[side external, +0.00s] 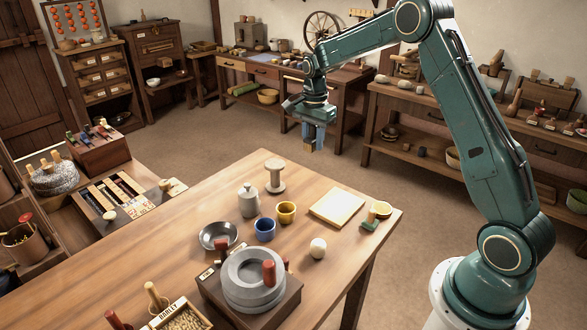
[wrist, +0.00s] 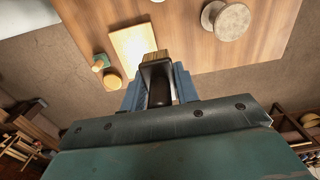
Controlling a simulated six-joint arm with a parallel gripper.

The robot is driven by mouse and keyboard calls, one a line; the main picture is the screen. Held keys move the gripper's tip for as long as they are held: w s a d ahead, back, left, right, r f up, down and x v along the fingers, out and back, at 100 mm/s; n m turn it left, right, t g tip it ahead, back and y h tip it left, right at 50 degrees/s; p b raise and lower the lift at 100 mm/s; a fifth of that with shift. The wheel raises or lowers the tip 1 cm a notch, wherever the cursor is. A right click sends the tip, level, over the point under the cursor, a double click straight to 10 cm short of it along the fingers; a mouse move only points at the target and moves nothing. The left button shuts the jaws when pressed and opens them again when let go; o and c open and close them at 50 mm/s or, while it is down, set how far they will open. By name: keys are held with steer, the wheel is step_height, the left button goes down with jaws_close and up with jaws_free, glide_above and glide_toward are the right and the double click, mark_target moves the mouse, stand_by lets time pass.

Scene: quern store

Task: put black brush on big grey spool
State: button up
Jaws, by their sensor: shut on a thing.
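My gripper (side external: 313,146) is held in the air beyond the far edge of the table, over the floor. Its blue fingers are shut on the black brush (wrist: 157,82), which shows dark with a tan end between them in the wrist view. In the side view the brush is mostly hidden by the fingers. The big grey spool (side external: 274,175) stands upright at the far part of the table, left of and below my gripper in the side view. It also shows in the wrist view (wrist: 229,20), with its round top bare.
Near the spool are a grey canister (side external: 248,202), a blue cup (side external: 264,229), a yellow cup (side external: 286,212) and a pale board (side external: 337,207). A grey bowl (side external: 217,237), white ball (side external: 318,248), green-based tool (side external: 370,224) and stone quern (side external: 253,290) stand closer.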

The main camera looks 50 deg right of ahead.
glide_toward(275, 163)
step_height(275, 163, up, 3)
steer(key=s, duration=0.3)
steer(key=shift+w+a+f, duration=0.1)
steer(key=shift+w+f, duration=0.25)
steer(key=shift+w, duration=0.4)
steer(key=shift+w+f, duration=0.3)
steer(key=shift+w, duration=0.45)
steer(key=shift+f, duration=1.35)
steer(key=shift+f, duration=0.15)
steer(key=shift+f, duration=2.5)
steer(key=shift+f, duration=0.15)
